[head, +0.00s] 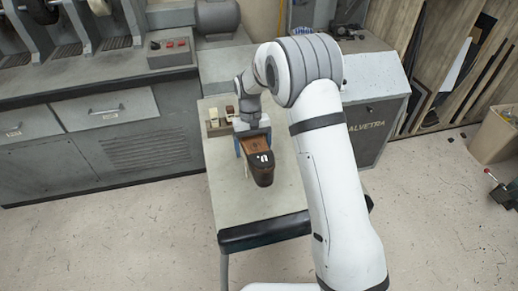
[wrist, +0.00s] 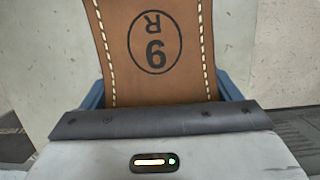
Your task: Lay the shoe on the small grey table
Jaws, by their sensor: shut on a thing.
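The shoe (head: 262,170) is brown and dark, and in the head view it hangs from the end of my arm over the small grey table (head: 228,198). The wrist view shows its brown leather (wrist: 155,80) close up, with pale stitching along both edges and a circled 9 and R printed upside down. My gripper (head: 254,146) is shut on the shoe; its blue fingers show on either side of the leather in the wrist view. I cannot tell whether the shoe touches the tabletop. The fingertips are partly hidden.
Small items in a tray (head: 217,131) sit at the table's back left. The table has a black padded front edge (head: 265,232). A grey machine cabinet (head: 378,125) stands to the right, and a grey drawer bench (head: 120,135) to the left. The table's front left is clear.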

